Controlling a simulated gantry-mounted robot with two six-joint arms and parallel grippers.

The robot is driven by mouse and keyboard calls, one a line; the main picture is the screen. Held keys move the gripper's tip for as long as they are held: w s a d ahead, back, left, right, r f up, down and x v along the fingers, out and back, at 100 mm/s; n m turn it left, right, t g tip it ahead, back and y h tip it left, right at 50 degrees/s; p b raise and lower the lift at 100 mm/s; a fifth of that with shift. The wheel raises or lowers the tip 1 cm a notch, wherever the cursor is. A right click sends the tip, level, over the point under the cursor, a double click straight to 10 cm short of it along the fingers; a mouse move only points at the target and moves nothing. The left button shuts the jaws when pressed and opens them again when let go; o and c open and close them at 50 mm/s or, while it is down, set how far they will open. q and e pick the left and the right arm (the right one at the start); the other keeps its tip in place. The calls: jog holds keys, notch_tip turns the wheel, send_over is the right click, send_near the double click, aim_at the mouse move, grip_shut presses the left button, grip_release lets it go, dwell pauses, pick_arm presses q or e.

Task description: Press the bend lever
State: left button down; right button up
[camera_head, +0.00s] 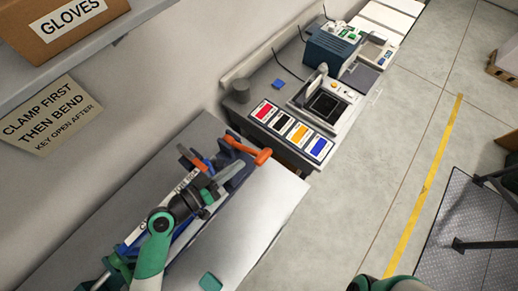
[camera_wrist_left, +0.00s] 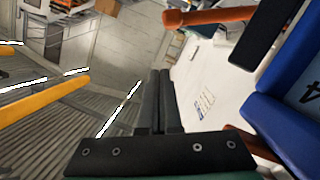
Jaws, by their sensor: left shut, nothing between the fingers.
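The bend lever, an orange handle (camera_head: 248,149), sticks out at the far end of the blue bending machine (camera_head: 232,176) on the metal bench. In the left wrist view an orange-brown rod with a rounded end (camera_wrist_left: 210,16), apparently the lever, lies beyond and right of the fingertips, apart from them. My left gripper (camera_head: 212,187) is over the near part of the machine, short of the orange handle. Its two dark fingers (camera_wrist_left: 160,75) are shut together with nothing between them. Blue machine parts (camera_wrist_left: 290,100) show at the right there. My right gripper is not visible.
The bench top (camera_head: 262,205) is bare to the right of the machine, except for a small green piece (camera_head: 210,282). A grey side table (camera_head: 280,90) with coloured cards and devices stands beyond. A shelf with a gloves box (camera_head: 65,25) is at upper left.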

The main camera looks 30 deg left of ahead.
aim_at(255, 160)
pick_arm(q)
jog(key=s+f, duration=0.2)
jog(key=shift+a+f+n+y, duration=0.3)
jog(key=shift+a+f+y, duration=0.1)
jog(key=shift+w, duration=0.1)
jog(key=p+x, duration=0.1)
jog(key=x, duration=0.9)
jog(key=shift+f, duration=0.1)
jog(key=shift+d+f, duration=0.1)
